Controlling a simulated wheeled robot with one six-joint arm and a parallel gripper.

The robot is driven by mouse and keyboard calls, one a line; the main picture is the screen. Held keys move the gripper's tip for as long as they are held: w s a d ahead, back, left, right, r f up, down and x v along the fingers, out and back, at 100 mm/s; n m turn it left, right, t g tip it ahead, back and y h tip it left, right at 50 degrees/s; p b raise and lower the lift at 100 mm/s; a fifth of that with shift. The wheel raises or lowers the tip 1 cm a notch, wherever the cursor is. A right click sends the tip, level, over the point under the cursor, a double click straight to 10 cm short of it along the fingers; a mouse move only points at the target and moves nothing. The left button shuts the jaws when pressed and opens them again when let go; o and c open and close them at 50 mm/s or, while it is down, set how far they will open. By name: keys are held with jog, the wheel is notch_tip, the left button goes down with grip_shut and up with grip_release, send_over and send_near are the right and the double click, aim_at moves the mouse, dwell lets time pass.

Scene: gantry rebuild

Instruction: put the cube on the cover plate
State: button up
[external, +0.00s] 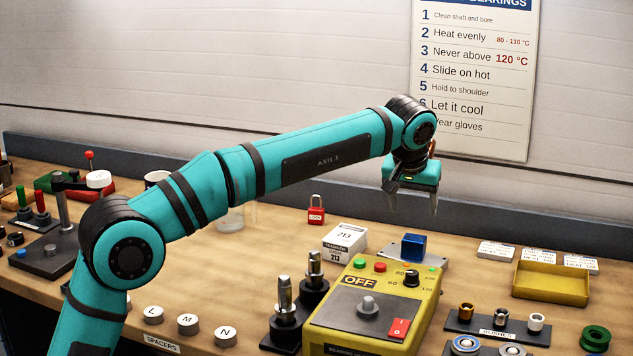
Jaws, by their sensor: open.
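A blue cube (413,248) sits on a grey metal cover plate (393,252) behind the yellow heater box. The plate's left part and right edge show around the cube; its front is partly hidden by the box. My gripper (414,208) is open and empty, pointing down above the cube. Its fingertips are apart from the cube, with a visible gap.
The yellow heater box (350,318) with knobs and a red switch stands in front of the plate. A white bearing box (345,238) and red padlock (316,210) stand to the left. A yellow tray (550,283) and bushings rack (497,328) are at the right.

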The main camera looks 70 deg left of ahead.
jog(key=shift+r, duration=0.15)
jog(key=s+d+r+m+t, duration=0.2)
jog(key=s+d+r, duration=0.2)
jog(key=s, duration=0.5)
jog(key=s+d+r+m+t+h, duration=0.1)
jog(key=s+d+r+t, duration=0.25)
jog(key=s, duration=0.55)
jog(key=s+d+r+m+t, duration=0.2)
jog(key=s+d+r, duration=0.2)
jog(key=s, duration=0.5)
jog(key=s+d+f+m+t+h, duration=0.1)
jog(key=s+d+f+m+t, duration=0.1)
jog(key=s, duration=1.2)
jog(key=s+d+f+m+t+h, duration=0.1)
jog(key=s+d+f+t, duration=0.3)
jog(key=s, duration=1)
jog(key=shift+s+f+m+t, duration=0.35)
jog(key=shift+f+m, duration=0.15)
jog(key=shift+f, duration=0.2)
